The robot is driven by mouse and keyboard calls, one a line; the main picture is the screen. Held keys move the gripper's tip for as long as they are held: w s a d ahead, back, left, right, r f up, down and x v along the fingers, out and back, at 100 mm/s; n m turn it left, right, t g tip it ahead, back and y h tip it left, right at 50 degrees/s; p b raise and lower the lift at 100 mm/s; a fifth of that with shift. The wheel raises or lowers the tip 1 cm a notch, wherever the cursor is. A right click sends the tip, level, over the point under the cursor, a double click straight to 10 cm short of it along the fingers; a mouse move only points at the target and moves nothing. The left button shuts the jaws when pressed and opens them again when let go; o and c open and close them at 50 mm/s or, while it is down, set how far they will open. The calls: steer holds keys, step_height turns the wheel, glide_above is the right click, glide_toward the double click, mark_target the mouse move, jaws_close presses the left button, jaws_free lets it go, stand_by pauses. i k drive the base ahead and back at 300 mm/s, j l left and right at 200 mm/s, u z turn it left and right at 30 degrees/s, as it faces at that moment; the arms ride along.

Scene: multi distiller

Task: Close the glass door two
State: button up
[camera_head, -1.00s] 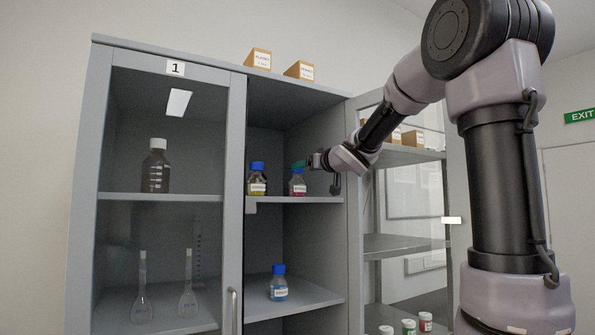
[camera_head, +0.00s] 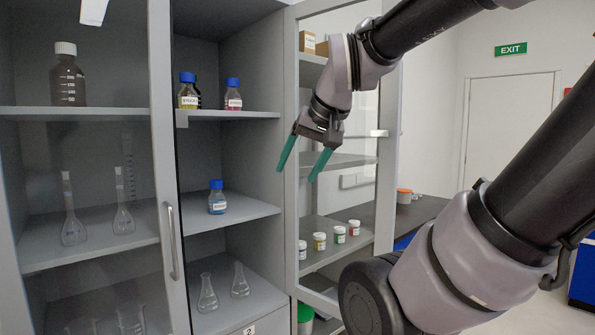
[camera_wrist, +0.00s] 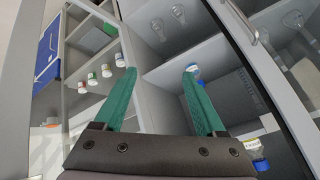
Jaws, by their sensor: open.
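Glass door two (camera_head: 388,105) stands swung open at the right side of the cabinet's middle bay in the head view. It has a grey frame, and shelves with small jars show through its glass. A label "2" (camera_head: 249,330) sits at the bottom of the open bay. My gripper (camera_head: 298,172) has green fingers, spread and empty, pointing down in front of the door's cabinet-side part. In the wrist view my gripper (camera_wrist: 159,73) points toward the open bay's shelves. I cannot tell whether it touches the door; its fingers look apart from it.
Closed glass door one (camera_head: 162,130) with its handle (camera_head: 172,240) is at left. The open bay holds a blue-capped bottle (camera_head: 217,198), other bottles and flasks. Small jars (camera_head: 320,241) stand behind the door glass. Open floor lies at far right.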

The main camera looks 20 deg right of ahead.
mark_target(347, 214)
steer(key=l+u, duration=0.2)
steer(key=u, duration=0.15)
steer(key=l+u, duration=0.15)
steer(key=u, duration=0.2)
steer(key=l+u, duration=0.2)
steer(key=u, duration=0.15)
steer(key=k+l+u, duration=0.15)
steer(key=l, duration=0.35)
steer(key=k+l+u, duration=0.15)
steer(key=l, duration=0.3)
steer(key=k+l+u, duration=0.1)
steer(key=k+l, duration=0.25)
steer(key=k+l+u, duration=0.15)
steer(key=l, duration=0.35)
steer(key=k+l, duration=0.2)
steer(key=l, duration=0.2)
steer(key=k+l, duration=0.45)
steer(key=l, duration=0.3)
steer(key=i+l+u, duration=0.45)
steer(key=i+l, duration=0.35)
steer(key=k+l, duration=0.1)
steer(key=l, duration=0.2)
steer(key=k+l, duration=0.15)
steer(key=l, duration=0.15)
steer(key=k+l+z, duration=0.1)
steer(key=l, duration=0.25)
steer(key=k+l, duration=0.15)
steer(key=l, duration=0.15)
